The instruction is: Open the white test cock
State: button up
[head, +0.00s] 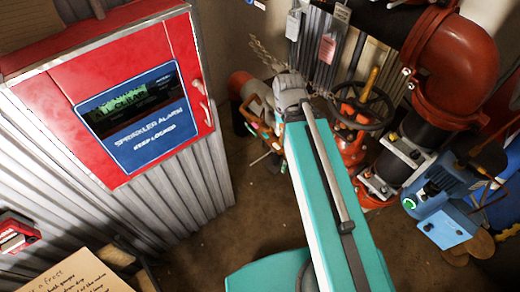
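I cannot make out a white test cock in the head view. Several small orange and pale fittings (263,130) show just left of my arm's grey far joint, too small and too covered to tell apart. My teal arm reaches up the middle of the picture and hides what is behind it. I cannot make out my gripper or its fingers; the arm's far end blocks that area. A red valve (350,140) with a dark handwheel (362,107) stands right of the arm's end.
A red sprinkler alarm cabinet (75,65) stands at left. A large red pipe elbow (450,65) and blue machine (445,205) stand at right. Tags, one white (293,24) and one pink (327,48), hang behind. Brown floor (245,215) is bare between cabinet and arm.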

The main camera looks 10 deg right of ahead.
notch_tip(320, 180, up, 10)
jog(key=p, duration=0.8)
